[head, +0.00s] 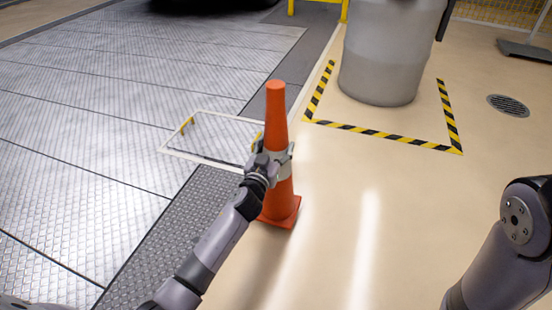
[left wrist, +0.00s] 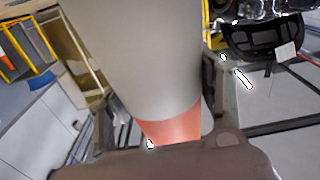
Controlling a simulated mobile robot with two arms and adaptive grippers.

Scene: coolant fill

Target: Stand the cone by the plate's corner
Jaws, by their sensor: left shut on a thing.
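An orange cone (head: 276,112) with a pale grey band stands near upright in the middle of the head view. My left gripper (head: 278,160) is shut on the cone around its grey band. The cone's square base (head: 281,214) is over the beige floor beside the dark textured strip; I cannot tell if it touches the floor. The plate (head: 212,136), with a white outline and yellow handles, lies just left of and behind the cone, whose body hides the plate's right edge in part. In the left wrist view the cone (left wrist: 140,60) fills the middle. My right gripper is out of view.
A big grey barrel (head: 385,55) stands behind to the right, inside yellow-black floor tape (head: 385,134). A floor drain (head: 508,105) is at the far right. Silver tread panels (head: 80,120) cover the left. The beige floor right of the cone is clear.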

